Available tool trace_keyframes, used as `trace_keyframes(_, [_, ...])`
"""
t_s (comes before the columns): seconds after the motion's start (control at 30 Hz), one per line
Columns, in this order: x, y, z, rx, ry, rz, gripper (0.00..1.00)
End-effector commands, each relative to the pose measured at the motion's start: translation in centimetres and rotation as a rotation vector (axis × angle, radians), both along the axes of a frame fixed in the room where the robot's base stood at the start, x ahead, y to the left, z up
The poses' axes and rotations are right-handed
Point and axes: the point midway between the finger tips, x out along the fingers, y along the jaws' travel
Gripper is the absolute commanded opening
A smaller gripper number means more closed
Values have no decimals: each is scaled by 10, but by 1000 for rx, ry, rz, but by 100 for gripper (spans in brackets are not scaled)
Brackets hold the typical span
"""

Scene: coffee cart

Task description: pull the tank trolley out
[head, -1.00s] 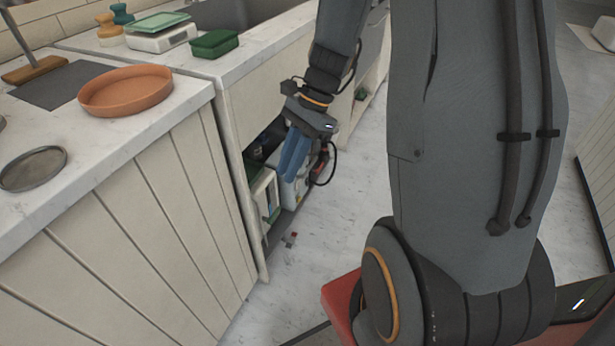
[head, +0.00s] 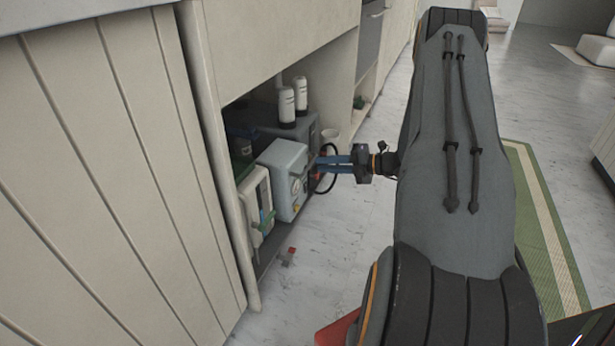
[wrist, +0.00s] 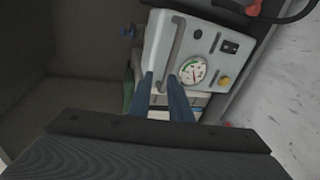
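A low dark platform (head: 268,258) on the floor of the open bay under the counter may be the tank trolley; I cannot tell for sure. A light grey box (head: 283,165) with a gauge stands in the bay. In the wrist view the box (wrist: 209,38) shows a grey bar handle (wrist: 174,45), a dial and a yellow knob. My gripper (head: 322,165) points left at the box's front from the aisle side. Its blue fingers are apart with nothing seen held. In the wrist view the fingertips (wrist: 160,80) overlap the handle's lower end; contact is unclear.
A dark box (head: 309,128) with white bottles (head: 286,104) stands behind. A white and green unit (head: 256,203) is at the near side. A black hose (head: 331,183) loops near my fingers. The counter's panelled wall (head: 110,170) borders the bay. The aisle floor (head: 350,235) is mostly clear.

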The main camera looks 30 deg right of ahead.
Motion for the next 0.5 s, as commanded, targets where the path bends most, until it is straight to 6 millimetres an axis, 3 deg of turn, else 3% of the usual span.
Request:
trace_keyframes(0.03, [3, -10, -12, 31, 5, -32, 18])
trace_keyframes(0.2, [9, -21, -20, 82, 14, -80, 18])
trace_keyframes(0.5, [41, 4, -29, 84, 14, -79, 18])
